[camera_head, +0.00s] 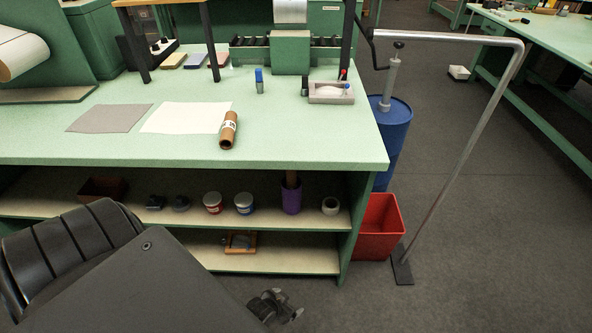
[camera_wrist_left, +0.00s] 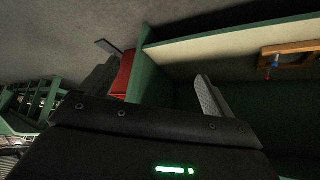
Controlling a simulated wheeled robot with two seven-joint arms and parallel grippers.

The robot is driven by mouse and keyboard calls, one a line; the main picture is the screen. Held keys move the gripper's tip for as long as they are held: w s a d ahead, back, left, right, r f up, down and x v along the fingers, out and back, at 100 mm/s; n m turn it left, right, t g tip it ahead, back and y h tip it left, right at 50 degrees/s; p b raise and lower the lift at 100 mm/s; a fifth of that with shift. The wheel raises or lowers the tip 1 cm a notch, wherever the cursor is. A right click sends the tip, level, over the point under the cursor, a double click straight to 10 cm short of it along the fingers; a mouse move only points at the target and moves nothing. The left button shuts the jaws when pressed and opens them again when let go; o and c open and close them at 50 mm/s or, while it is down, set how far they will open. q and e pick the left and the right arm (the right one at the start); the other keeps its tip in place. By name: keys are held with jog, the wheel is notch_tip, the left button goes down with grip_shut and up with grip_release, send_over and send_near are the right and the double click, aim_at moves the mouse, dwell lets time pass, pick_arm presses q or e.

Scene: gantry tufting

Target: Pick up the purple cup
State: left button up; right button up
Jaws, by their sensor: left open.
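The purple cup (camera_head: 291,197) stands upright on the upper shelf under the green table, towards its right end. A brown stick-like thing stands up out of it. My left gripper (camera_head: 275,308) is low in front of the table, over the floor, below the cup and apart from it. Its two fingers are spread with nothing between them, as the left wrist view (camera_wrist_left: 155,88) shows. The cup does not show in the left wrist view. My right gripper is in neither view.
On the shelf (camera_head: 270,225), a white roll (camera_head: 330,206) stands right of the cup and tins (camera_head: 244,203) left. The tabletop overhangs above. A wooden holder (camera_head: 240,241) is on the lower shelf. A red bin (camera_head: 379,228) and metal stand (camera_head: 402,268) are at the right.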

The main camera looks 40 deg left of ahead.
pick_arm(q)
jog(key=w+a+r+n+t+y+b, duration=0.1)
jog(key=w+a+r+t+b, duration=0.35)
jog(key=w+r, duration=0.5)
jog(key=n+t+y+b, duration=0.3)
jog(key=t+y, duration=0.2)
send_near(287, 197)
jog(key=x, duration=0.4)
jog(key=shift+w+a, duration=0.1)
jog(key=shift+w, duration=0.05)
jog(key=b+x, duration=0.1)
jog(key=x, duration=0.4)
jog(key=shift+w, duration=0.2)
jog(key=shift+r+b+x, duration=0.15)
jog(key=shift+x, duration=0.95)
jog(key=shift+r+b+x, duration=0.15)
jog(key=shift+x, duration=1)
jog(key=shift+w, duration=0.5)
jog(key=c, duration=1.4)
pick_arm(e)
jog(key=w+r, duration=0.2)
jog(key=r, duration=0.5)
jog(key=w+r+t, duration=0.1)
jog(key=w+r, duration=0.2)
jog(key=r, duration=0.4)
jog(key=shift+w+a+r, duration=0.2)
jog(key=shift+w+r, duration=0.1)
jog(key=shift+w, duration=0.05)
